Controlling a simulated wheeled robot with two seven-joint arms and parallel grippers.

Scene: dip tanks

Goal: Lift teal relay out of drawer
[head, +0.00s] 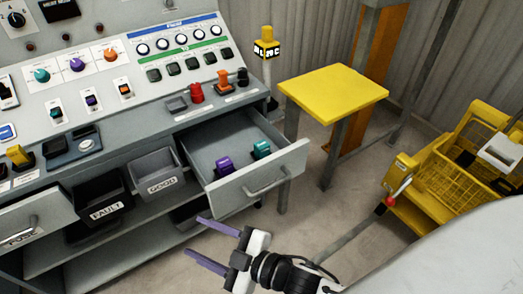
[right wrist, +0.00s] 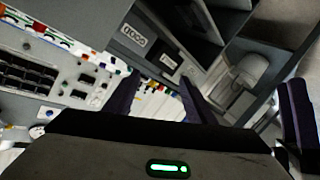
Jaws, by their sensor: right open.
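The teal relay (head: 261,149) stands in the open grey drawer (head: 228,208), toward its right side, in the head view. A purple relay (head: 225,165) stands in the same drawer to its left. My right gripper (head: 207,242) is below and in front of the drawer, with its two purple fingers spread apart and nothing between them. It is apart from the drawer and the relays. In the right wrist view the dark fingers (right wrist: 208,100) are wide apart, and I cannot make out the teal relay there. My left gripper is not in view.
A sloped control console (head: 130,75) rises behind the drawer. Bins marked FAULT (head: 106,209) and GOOD (head: 162,186) sit under it at left. A yellow-topped table (head: 333,92) stands right of the drawer, and a yellow cart (head: 450,170) stands farther right. Floor between is clear.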

